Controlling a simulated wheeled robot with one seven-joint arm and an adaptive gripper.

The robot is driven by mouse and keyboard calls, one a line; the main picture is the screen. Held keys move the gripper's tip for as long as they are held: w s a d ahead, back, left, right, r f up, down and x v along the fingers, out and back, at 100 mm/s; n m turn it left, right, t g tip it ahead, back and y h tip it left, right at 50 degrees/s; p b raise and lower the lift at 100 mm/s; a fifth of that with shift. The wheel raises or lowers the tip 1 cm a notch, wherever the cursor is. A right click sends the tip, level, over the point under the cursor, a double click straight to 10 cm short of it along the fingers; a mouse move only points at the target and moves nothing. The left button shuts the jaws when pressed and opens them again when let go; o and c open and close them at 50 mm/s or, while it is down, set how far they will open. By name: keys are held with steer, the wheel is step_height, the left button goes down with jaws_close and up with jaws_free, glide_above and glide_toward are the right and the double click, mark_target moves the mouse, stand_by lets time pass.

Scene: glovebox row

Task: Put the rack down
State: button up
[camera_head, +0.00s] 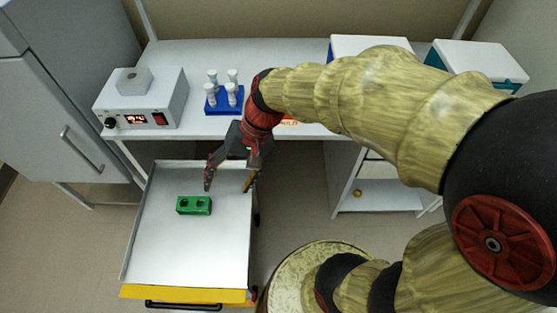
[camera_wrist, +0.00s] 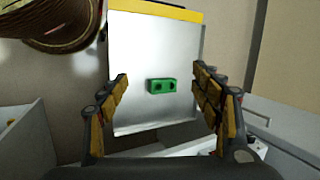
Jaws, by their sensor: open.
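A small green rack (camera_head: 193,205) with two dark holes lies on the metal top of the cart (camera_head: 178,255). It holds no tubes. My gripper (camera_head: 229,186) is open and empty, pointing down above the cart, up and to the right of the rack in the head view. In the wrist view the green rack (camera_wrist: 161,86) shows between the open fingers (camera_wrist: 160,75), farther off and apart from them. A second rack, blue (camera_head: 222,103), stands on the white bench with several white-capped tubes in it.
The bench (camera_head: 180,55) behind the cart bears a grey device with a red display (camera_head: 143,100) at left and white boxes (camera_head: 480,60) at right. The cart has raised side edges and a yellow front edge (camera_head: 185,294). Its top around the green rack is clear.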

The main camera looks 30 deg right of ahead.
steer(key=s+d+r+n+t+h, duration=0.4)
steer(key=s+d+r, duration=0.3)
steer(key=d+r, duration=0.3)
steer(key=shift+n+t+h, duration=0.3)
steer(key=shift+t+h, duration=0.3)
steer(key=shift+h, duration=0.2)
steer(key=shift+a, duration=0.1)
